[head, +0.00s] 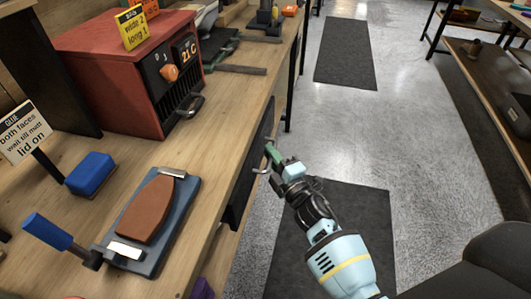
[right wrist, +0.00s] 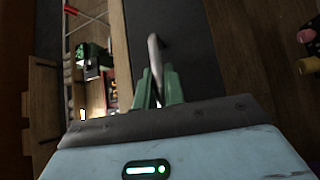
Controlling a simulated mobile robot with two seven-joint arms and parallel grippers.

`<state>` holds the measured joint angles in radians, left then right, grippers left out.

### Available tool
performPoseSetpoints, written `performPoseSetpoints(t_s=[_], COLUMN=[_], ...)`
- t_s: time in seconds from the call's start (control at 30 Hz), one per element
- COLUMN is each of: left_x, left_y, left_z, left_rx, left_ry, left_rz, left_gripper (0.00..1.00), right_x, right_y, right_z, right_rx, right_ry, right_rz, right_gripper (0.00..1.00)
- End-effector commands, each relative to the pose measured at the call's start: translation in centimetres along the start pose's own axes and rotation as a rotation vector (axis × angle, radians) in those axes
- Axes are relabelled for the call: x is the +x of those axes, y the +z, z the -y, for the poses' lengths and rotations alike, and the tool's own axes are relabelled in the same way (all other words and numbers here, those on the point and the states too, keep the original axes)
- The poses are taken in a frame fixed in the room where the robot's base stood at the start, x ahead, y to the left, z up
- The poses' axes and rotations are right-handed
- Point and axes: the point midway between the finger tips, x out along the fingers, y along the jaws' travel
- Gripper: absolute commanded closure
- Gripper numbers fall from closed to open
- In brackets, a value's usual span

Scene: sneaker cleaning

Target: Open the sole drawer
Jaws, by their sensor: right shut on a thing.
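The drawer with a dark front (head: 238,196) is in the side of the wooden workbench, under the top's edge. Its front looks close to the bench side, and I see no opening into it. A metal bar handle (head: 261,170) stands out from the front. My right gripper (head: 272,154) is at this handle, with its green fingers shut on it. In the right wrist view the handle (right wrist: 153,55) runs up from between the fingers (right wrist: 157,88), beside the dark front (right wrist: 187,45). My left gripper is not in view.
The bench top (head: 228,117) carries a red heater box (head: 115,75), a blue block (head: 91,174), a blue-handled hammer (head: 48,232) and a brown sole (head: 149,208) on a blue-grey clipboard. Dark mats (head: 345,52) lie on the open grey floor. Shelving stands at the right.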

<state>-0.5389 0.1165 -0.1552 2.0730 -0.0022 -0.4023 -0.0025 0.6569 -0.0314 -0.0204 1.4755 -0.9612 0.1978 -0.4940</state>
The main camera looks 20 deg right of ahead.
Motion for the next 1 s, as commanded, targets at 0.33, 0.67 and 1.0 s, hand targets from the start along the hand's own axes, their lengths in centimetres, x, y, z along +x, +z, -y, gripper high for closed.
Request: performPoseSetpoints(t_s=[0.33, 0.67, 1.0], left_x=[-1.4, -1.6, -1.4], left_y=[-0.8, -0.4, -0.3], left_z=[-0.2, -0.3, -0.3], left_rx=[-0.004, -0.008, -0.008], left_ry=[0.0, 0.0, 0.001], left_rz=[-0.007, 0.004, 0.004], left_gripper=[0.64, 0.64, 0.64], right_x=[-6.0, -12.2, -16.8], right_y=[5.9, 12.2, 16.7], right_z=[-1.6, -3.2, -4.3], right_rx=[-0.006, -0.004, -0.001], right_ry=[-0.003, -0.004, -0.003], right_rz=[0.0, 0.0, 0.0], right_gripper=[1.0, 1.0, 1.0])
